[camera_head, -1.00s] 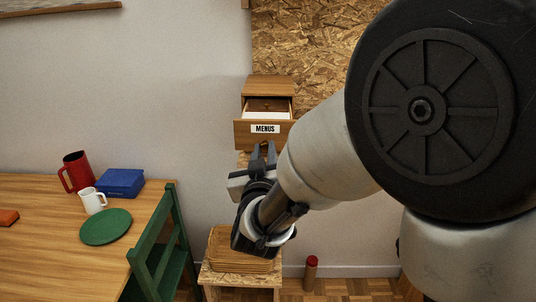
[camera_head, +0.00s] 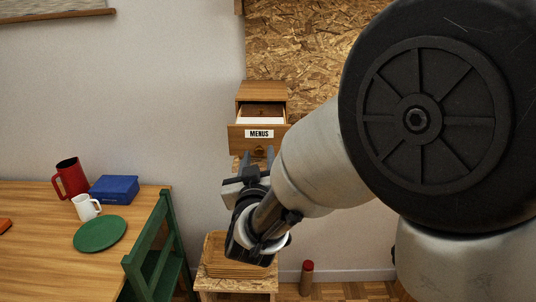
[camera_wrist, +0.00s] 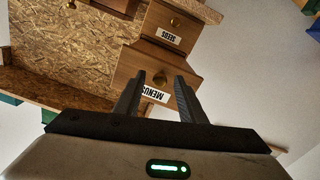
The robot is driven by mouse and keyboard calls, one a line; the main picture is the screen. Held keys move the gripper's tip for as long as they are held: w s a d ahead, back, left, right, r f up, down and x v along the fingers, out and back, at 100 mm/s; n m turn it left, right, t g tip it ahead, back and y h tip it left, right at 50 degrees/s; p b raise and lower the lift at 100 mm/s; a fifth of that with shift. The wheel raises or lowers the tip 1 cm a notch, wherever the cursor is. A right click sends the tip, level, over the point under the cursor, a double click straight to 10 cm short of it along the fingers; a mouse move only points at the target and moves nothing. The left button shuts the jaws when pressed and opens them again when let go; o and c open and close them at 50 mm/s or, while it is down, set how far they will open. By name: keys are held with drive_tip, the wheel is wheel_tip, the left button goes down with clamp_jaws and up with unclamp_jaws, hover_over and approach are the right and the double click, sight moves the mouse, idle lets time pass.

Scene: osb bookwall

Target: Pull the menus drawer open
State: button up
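The menus drawer (camera_head: 243,137) is a wooden drawer with a white MENUS label, standing part-way out of its wooden box (camera_head: 262,91). Its inside and some white contents show from above. In the wrist view the drawer front (camera_wrist: 138,66) appears upside down, with its round brass knob (camera_wrist: 160,78). My gripper (camera_head: 258,152) is open just in front of and below the drawer front. In the wrist view its two fingers (camera_wrist: 160,84) are spread on either side of the knob, with clear gaps; I see no contact.
A drawer labelled SEEDS (camera_wrist: 160,48) is beside the menus drawer in the wrist view. At left stand a table (camera_head: 40,240) with mugs, a blue box and a green plate, and a green chair (camera_head: 150,245). A stool (camera_head: 235,284) bearing a tan stack is below my gripper.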

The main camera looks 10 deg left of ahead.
drive_tip(key=b+v, duration=0.1)
drive_tip(key=v, duration=1.1)
drive_tip(key=shift+w, duration=0.1)
drive_tip(key=w+d+r+m+g+y+p, duration=0.1)
drive_tip(key=w+d+r+g+p, duration=0.1)
drive_tip(key=d+r+g+p, duration=0.6)
drive_tip(key=s+d+m+g+h+p, duration=0.1)
drive_tip(key=s+d+m+g+h, duration=0.1)
drive_tip(key=s+d, duration=0.5)
drive_tip(key=s+d+r+m+g+h+p, duration=0.1)
drive_tip(key=s+d, duration=0.6)
drive_tip(key=d, duration=0.7)
drive_tip(key=shift+s+m+g+h+p, duration=0.4)
drive_tip(key=shift+m+g+h+p, duration=0.15)
drive_tip(key=shift+m+h, duration=0.35)
